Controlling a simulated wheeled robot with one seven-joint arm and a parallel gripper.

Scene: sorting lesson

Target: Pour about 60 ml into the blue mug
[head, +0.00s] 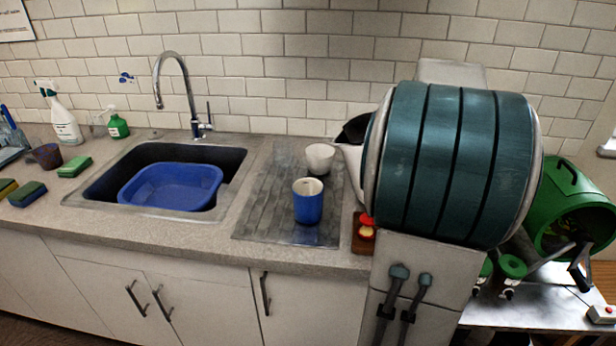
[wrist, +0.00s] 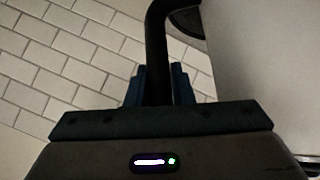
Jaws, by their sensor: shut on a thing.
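The blue mug (head: 308,207) stands upright on the grey draining board, right of the sink. Its inside is pale; I cannot tell whether it holds liquid. In the wrist view my gripper (wrist: 160,88) is shut on a black handle (wrist: 158,40) of a pale kettle (wrist: 262,70). In the head view my arm hides my gripper and most of the kettle. Only a white part (head: 351,160) of the kettle and its black top show, to the right of the blue mug and apart from it. No stream of liquid shows.
A white cup (head: 320,158) stands just behind the blue mug. The sink with a blue basin (head: 170,186) is to the left. A brown board (head: 362,243) with red and yellow pieces lies to the right. The draining board's left part is clear.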

